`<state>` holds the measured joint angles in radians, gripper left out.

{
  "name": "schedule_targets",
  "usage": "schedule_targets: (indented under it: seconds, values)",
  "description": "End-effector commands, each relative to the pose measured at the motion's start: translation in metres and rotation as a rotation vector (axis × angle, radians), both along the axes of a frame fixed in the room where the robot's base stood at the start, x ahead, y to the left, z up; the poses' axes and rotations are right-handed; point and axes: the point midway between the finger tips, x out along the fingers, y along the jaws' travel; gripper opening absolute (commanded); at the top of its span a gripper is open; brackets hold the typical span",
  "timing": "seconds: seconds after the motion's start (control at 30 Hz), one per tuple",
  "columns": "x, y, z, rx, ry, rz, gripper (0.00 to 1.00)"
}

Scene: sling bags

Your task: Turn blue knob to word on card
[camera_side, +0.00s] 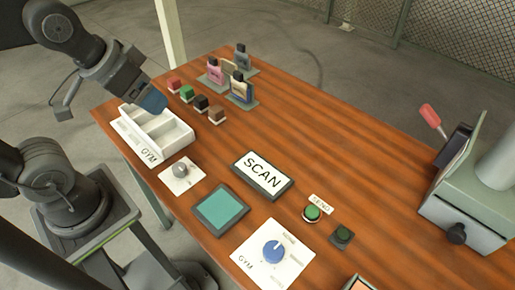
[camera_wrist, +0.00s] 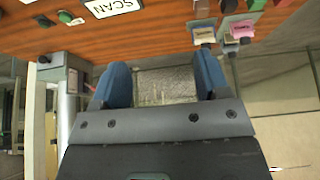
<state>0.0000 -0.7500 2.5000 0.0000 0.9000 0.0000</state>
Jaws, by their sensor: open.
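The blue knob (camera_side: 273,248) sits on a white dial plate (camera_side: 257,272) at the table's front in the side view. The plate reads GYM at its lower left corner, with several small words around the knob too small to read. I cannot tell exactly where the knob points. A dark-framed card (camera_side: 263,174) reading SCAN lies behind the knob; it also shows at the top of the wrist view (camera_wrist: 112,7). My gripper (camera_side: 152,101) is above the white tray, far from the knob. Its blue fingers (camera_wrist: 160,75) are apart and empty. The blue knob is not in the wrist view.
A compartment tray (camera_side: 176,139) marked GYM, a grey knob (camera_side: 180,169) and a teal pad (camera_side: 221,209) lie along the near side. Small coloured blocks (camera_side: 200,102) and small bags (camera_side: 241,91) stand behind. Green button (camera_side: 312,212) and grey machine (camera_side: 462,215) are at right.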

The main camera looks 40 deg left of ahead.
Motion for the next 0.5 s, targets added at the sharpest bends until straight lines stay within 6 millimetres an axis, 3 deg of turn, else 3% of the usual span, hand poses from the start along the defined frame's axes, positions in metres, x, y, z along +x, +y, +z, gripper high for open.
schedule_targets:
  seconds: [0.17,0.27,0.5]
  values:
    - [0.006,-0.006,0.002,-0.021,0.030,0.000,0.69]
    - [0.020,-0.021,0.005,-0.065,0.094,0.006,0.69]
    - [0.063,-0.086,0.000,-0.172,0.341,0.050,0.69]
